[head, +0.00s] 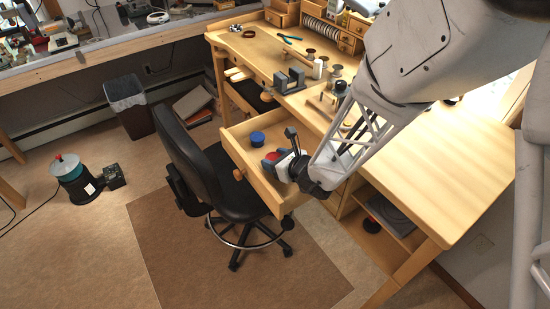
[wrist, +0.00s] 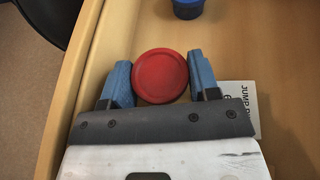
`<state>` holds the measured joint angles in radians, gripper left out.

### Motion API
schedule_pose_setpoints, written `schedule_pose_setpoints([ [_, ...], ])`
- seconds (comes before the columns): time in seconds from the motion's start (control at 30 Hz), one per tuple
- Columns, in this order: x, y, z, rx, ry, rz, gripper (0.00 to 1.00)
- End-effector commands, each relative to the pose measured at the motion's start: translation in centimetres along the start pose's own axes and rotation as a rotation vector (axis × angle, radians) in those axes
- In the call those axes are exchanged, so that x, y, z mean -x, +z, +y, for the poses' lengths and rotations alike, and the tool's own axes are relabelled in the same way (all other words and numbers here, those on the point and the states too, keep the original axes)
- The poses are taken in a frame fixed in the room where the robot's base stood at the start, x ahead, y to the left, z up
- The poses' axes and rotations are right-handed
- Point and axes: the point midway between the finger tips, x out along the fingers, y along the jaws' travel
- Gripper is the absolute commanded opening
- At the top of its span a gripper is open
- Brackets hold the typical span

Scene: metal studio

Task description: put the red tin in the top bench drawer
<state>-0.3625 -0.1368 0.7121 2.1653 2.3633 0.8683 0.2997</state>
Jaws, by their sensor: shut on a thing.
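The red tin (wrist: 160,77) is round and sits between the two blue fingers of my gripper (wrist: 160,82) in the wrist view. My gripper is shut on it. In the head view my gripper (head: 283,162) is inside the open bench drawer (head: 249,176), and a small part of the red tin (head: 271,157) shows beside the fingers. The drawer's wooden wall (wrist: 92,70) runs along the left in the wrist view. I cannot tell whether the tin touches the drawer floor.
A blue tin (head: 257,138) stands in the drawer near its far side. A printed card (wrist: 241,98) lies on the drawer floor beside my right finger. A black chair (head: 212,165) stands close to the drawer front. The bench top (head: 262,55) holds tools.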

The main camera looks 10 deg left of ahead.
Motion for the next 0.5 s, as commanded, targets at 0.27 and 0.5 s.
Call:
schedule_pose_setpoints([
  [0.27, -0.09, -0.46, 0.07, -0.002, 0.001, 0.003, 0.6],
  [0.5, -0.08, -0.64, 0.13, -0.003, 0.002, 0.005, 0.81],
])
